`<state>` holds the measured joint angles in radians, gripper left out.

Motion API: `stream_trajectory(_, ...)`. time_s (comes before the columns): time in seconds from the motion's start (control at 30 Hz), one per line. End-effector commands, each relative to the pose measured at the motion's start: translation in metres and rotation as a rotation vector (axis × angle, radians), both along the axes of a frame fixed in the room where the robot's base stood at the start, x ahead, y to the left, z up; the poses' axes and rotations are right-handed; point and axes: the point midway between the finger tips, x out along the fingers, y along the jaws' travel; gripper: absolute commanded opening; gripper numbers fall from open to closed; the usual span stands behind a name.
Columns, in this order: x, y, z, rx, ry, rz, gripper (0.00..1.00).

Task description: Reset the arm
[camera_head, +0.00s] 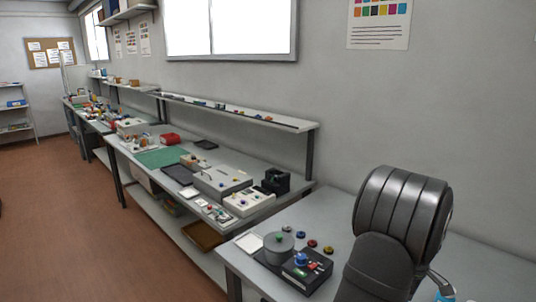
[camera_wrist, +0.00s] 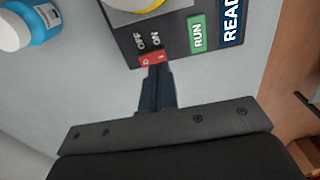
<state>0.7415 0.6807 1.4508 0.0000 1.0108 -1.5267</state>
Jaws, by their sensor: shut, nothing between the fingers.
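In the wrist view my gripper (camera_wrist: 157,72) is shut, its dark fingers together and empty. The fingertips are at the lower edge of a small red switch (camera_wrist: 152,58) on a dark control panel (camera_wrist: 178,35); I cannot tell whether they touch it. The panel carries the labels OFF and ON, a green RUN label (camera_wrist: 197,32) and a blue READY label (camera_wrist: 231,22), partly cut off. In the head view my dark arm fills the lower right, and my gripper does not show there.
A blue bottle (camera_wrist: 40,24) with a white cap stands left of the panel. In the head view a grey round device (camera_head: 279,248) and a black box with coloured knobs (camera_head: 307,270) stand on the near bench (camera_head: 240,262). Longer benches with equipment run along the wall.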

Motion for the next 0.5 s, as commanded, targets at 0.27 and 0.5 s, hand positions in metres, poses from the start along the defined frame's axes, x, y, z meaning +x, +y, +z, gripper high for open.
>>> stream_trajectory(0.27,0.001,-0.001,0.004,-0.004,-0.004,0.000,0.00)
stream_trajectory(0.5,0.000,0.000,0.052,-0.004,-0.004,0.000,0.00)
